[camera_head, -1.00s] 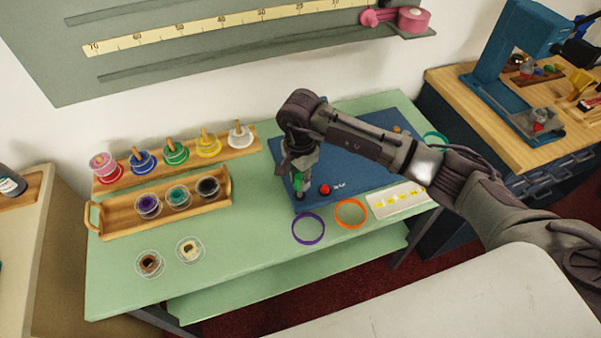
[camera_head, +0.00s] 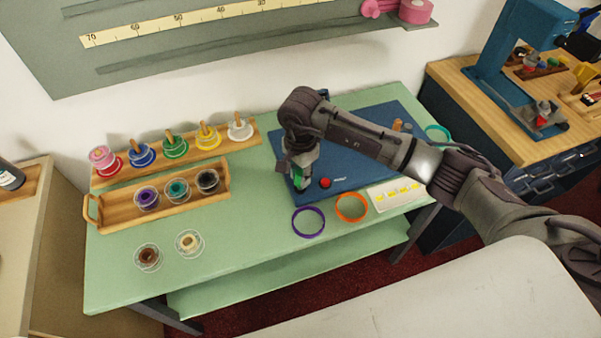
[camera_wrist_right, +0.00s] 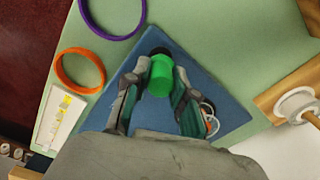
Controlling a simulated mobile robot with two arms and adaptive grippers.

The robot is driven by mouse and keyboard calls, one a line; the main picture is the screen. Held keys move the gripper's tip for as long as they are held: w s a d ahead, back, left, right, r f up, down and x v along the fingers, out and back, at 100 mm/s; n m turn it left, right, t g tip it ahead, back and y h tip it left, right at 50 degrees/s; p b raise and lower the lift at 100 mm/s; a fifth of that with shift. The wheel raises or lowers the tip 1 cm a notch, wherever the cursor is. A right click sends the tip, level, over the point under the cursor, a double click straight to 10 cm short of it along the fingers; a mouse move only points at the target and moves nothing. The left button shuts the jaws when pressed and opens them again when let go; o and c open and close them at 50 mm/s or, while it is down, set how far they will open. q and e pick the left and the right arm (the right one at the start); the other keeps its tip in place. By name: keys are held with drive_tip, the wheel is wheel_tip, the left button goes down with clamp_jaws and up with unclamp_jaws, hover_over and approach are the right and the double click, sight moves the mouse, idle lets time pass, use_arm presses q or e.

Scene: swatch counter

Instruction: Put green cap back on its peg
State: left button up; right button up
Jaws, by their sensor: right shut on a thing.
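The green cap (camera_wrist_right: 160,77) is a bright green cylinder held between the two fingers of my right gripper (camera_wrist_right: 158,88) in the right wrist view. In the head view my right gripper (camera_head: 299,184) hangs over the left front part of the blue mat (camera_head: 352,176), and a bit of green shows at its fingers. A dark round thing (camera_wrist_right: 160,51) shows just beyond the cap; I cannot tell whether it touches it. I cannot make out the cap's peg for certain. A red round piece (camera_head: 325,183) is on the mat, right of the gripper. My left gripper is out of view.
A purple ring (camera_head: 308,222), an orange ring (camera_head: 351,207) and a white card (camera_head: 396,194) lie in front of the mat. A wooden tray (camera_head: 160,212) with jars and a peg rack (camera_head: 105,184) with coloured spools stand left.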

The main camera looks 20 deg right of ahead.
drive_tip(key=shift+f+b, duration=0.95)
drive_tip(key=shift+f, duration=0.1)
drive_tip(key=shift+f, duration=0.1)
drive_tip(key=o, duration=0.8)
drive_tip(key=shift+r+p, duration=1.65)
drive_tip(key=shift+r, duration=1.95)
